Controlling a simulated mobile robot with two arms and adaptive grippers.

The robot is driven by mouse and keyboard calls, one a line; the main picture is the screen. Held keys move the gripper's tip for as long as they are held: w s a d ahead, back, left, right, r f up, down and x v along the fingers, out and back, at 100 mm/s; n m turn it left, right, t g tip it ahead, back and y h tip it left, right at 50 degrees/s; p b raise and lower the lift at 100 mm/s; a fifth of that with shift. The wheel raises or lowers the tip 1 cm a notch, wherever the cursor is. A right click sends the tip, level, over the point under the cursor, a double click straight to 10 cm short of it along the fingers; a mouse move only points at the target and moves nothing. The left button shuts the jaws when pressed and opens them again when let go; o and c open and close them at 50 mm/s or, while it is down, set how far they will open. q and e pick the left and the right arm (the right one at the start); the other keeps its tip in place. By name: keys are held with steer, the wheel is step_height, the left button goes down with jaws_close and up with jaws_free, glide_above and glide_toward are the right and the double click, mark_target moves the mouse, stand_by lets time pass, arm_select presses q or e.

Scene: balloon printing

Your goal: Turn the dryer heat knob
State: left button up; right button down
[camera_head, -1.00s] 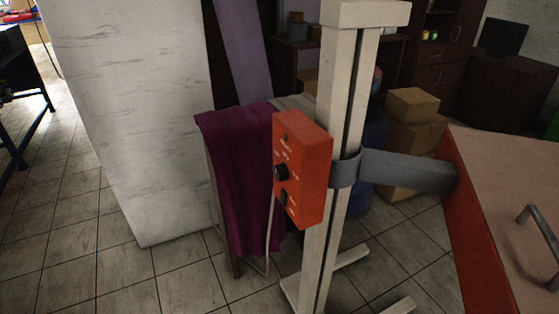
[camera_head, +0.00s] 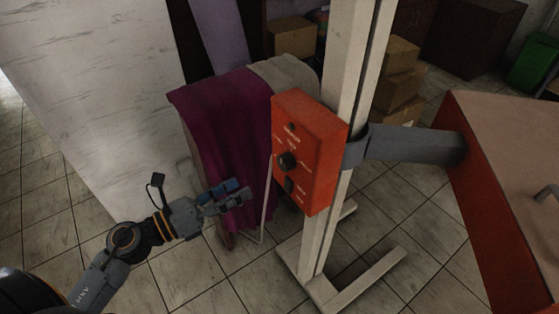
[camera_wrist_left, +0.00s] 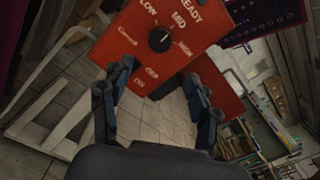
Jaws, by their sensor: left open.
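The dryer control box (camera_head: 309,150) is red-orange and fixed on a white post. Its black round heat knob (camera_head: 288,161) is in the middle of the face. In the left wrist view the knob (camera_wrist_left: 159,40) sits among the labels LOW, MID and HIGH, and its white mark points up toward MID. My left gripper (camera_head: 240,194) is to the left of the box and a little lower, apart from it. In the left wrist view its fingers (camera_wrist_left: 152,92) are spread and empty, below the knob. My right gripper is not in view.
A white post (camera_head: 349,80) with floor feet carries the box. A grey arm (camera_head: 415,145) joins it to a large red unit (camera_head: 480,215) at right. A purple cloth (camera_head: 225,140) hangs behind my left gripper. Cardboard boxes (camera_head: 400,75) stand behind.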

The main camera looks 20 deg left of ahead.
mark_target(282, 166)
arm_select(q)
steer(key=p+x, duration=0.4)
steer(key=x, duration=0.7)
steer(key=shift+a+r, duration=0.1)
steer(key=shift+w+d, duration=0.3)
steer(key=shift+w, duration=0.1)
steer(key=c, duration=1)
steer(key=shift+c, duration=0.8)
